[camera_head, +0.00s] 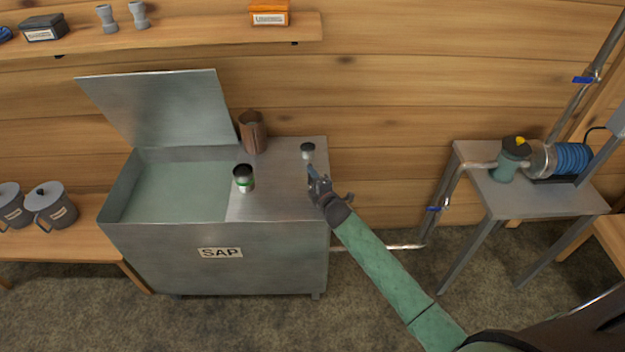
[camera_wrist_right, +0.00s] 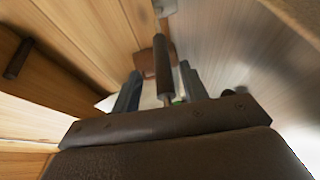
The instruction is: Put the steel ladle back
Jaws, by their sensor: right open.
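My right gripper (camera_head: 314,172) is above the back right part of the steel tank's top, in the head view. Its two fingers (camera_wrist_right: 160,92) stand apart in the right wrist view. A dark rod (camera_wrist_right: 164,75), which looks like a handle, shows between or just beyond them; I cannot tell whether it touches them. My left gripper is out of view.
The SAP tank (camera_head: 165,255) has its lid (camera_head: 160,108) raised at the left. Pitchers (camera_head: 50,207) are at the left; a pump table (camera_head: 535,200) is at the right.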

